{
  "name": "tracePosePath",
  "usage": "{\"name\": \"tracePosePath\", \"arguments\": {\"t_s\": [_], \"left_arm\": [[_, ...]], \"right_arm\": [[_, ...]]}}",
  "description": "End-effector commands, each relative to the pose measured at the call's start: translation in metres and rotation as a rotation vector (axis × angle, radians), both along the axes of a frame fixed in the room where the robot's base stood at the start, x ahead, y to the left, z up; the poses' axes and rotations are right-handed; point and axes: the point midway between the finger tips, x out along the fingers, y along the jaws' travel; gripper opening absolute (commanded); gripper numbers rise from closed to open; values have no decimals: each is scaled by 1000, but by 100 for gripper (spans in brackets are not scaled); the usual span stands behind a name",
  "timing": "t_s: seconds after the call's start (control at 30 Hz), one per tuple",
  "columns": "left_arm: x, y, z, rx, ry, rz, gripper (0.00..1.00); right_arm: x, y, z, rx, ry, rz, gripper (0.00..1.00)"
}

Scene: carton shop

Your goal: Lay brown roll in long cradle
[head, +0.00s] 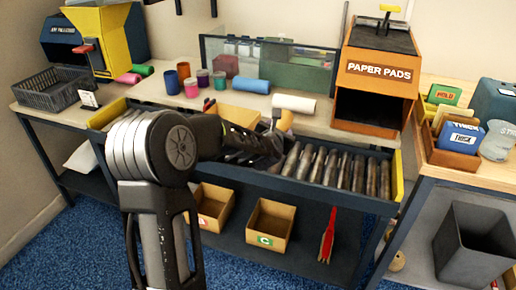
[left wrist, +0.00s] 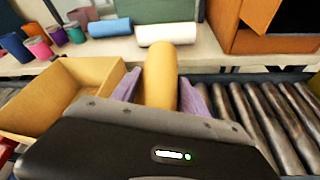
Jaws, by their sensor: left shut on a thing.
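The brown roll (left wrist: 160,75), tan in colour, stands up between the fingers of my left gripper (left wrist: 162,98) in the left wrist view. The gripper is shut on it, above the roller conveyor. In the head view only a small part of the roll (head: 286,120) shows past my left gripper (head: 277,138); my arm hides much of the area around it. I cannot pick out the long cradle for certain. My right gripper is not in view.
A white roll (head: 294,103) and a blue roll (head: 251,86) lie on the bench behind. An open yellow-tan carton (left wrist: 60,95) is left of my gripper. The roller conveyor (head: 340,170) is clear to the right. An orange PAPER PADS box (head: 378,72) stands at back right.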

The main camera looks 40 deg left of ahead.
Motion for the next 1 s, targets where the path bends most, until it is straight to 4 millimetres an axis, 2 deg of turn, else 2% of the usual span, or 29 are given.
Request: {"name": "tracePosePath", "arguments": {"t_s": [0.03,0.1,0.2,0.57,0.83,1.0], "left_arm": [[0,0,-13,1,4,0,0],[0,0,-25,1,4,0,0],[0,0,-37,0,1,0,0],[0,0,-41,1,-1,1,0],[0,0,-74,0,0,0,0],[0,0,-77,1,-3,0,0]], "right_arm": [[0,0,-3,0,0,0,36],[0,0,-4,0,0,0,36],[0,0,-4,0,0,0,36],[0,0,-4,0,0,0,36],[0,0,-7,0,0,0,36],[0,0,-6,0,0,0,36]]}}
